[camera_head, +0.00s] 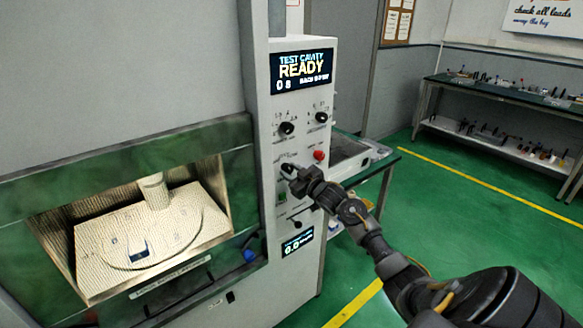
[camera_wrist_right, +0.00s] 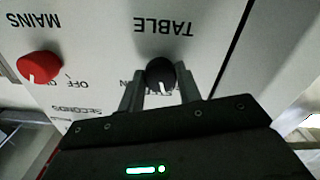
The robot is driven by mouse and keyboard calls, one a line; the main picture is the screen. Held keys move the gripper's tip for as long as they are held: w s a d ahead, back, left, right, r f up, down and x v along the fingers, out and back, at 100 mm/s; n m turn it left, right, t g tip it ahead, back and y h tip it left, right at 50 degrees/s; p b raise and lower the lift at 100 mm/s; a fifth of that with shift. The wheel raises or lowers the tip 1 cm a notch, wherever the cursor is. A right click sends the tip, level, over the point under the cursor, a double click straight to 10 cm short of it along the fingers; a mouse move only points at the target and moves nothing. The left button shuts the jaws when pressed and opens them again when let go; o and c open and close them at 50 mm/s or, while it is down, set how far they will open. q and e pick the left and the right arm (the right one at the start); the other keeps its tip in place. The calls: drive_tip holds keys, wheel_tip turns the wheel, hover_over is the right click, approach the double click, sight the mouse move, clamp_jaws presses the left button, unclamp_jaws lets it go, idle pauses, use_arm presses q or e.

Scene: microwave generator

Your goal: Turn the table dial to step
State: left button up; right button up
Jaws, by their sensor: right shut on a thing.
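The table dial (camera_wrist_right: 160,74) is a small round black knob with a white pointer mark, beside the upside-down word TABLE in the right wrist view. Its mark points down in that view, toward my gripper body. My right gripper (camera_wrist_right: 161,92) is shut on the dial, with one finger on each side. In the head view my right gripper (camera_head: 291,172) reaches the front panel (camera_head: 262,150) from the right and hides most of the dial. The small lettering around the dial is partly covered by the gripper and cannot be read. My left gripper is not in view.
A red MAINS knob (camera_wrist_right: 39,67) is close by, also in the head view (camera_head: 319,155). Two black knobs (camera_head: 287,128) (camera_head: 321,117) sit above, under a READY display (camera_head: 302,69). The lit cavity (camera_head: 150,235) is left. A bench (camera_head: 384,162) stands behind my arm.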

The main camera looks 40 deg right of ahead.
drive_tip(key=shift+m+p, duration=0.95)
drive_tip(key=shift+m, duration=0.65)
drive_tip(key=o, duration=1)
drive_tip(key=shift+s+f, duration=0.15)
drive_tip(key=shift+s, duration=0.3)
drive_tip(key=s+b, duration=0.3)
drive_tip(key=s, duration=0.7)
